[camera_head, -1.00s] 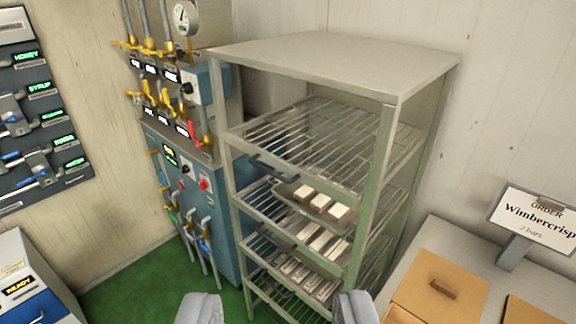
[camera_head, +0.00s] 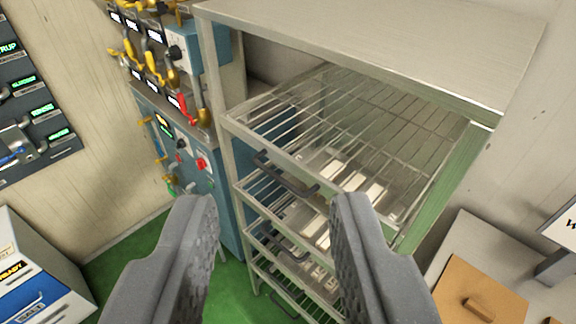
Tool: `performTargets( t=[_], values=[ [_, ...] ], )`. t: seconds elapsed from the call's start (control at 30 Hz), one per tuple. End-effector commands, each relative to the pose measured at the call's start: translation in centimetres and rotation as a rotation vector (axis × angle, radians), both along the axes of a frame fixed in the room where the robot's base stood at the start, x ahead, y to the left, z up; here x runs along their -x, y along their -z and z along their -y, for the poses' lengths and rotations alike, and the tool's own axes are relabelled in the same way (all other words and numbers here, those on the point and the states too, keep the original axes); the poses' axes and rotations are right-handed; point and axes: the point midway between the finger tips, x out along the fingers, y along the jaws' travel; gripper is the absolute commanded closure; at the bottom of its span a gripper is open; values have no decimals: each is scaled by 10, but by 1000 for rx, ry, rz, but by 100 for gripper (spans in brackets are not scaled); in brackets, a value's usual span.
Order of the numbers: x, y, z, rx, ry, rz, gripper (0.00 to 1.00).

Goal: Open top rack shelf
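The metal rack (camera_head: 370,38) stands ahead, with several wire shelves under a flat top. The top rack shelf (camera_head: 345,115) is a wire grid that carries nothing I can see on it. Its dark handle (camera_head: 286,174) sits on its front edge. My gripper (camera_head: 275,205) is open and empty. Its two grey fingers point toward the rack, with the handle showing just beyond and between their tips. I see no contact between fingers and handle.
Lower shelves hold trays with pale bars (camera_head: 350,182). A blue machine (camera_head: 180,150) with valves and levers stands left of the rack. A counter with a brown box (camera_head: 480,295) is at the right. A white-and-blue unit (camera_head: 40,275) is at lower left. Green floor lies between.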

Motion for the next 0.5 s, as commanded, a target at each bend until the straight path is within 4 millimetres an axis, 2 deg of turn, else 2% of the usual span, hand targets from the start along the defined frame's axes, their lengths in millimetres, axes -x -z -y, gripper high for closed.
performTargets(
  t=[0.33,0.43,0.5],
  values=[
    [-1,0,1,4,2,0,67],
    [-14,2,12,40,22,7,67],
    [-32,7,24,99,50,11,67]
  ],
)
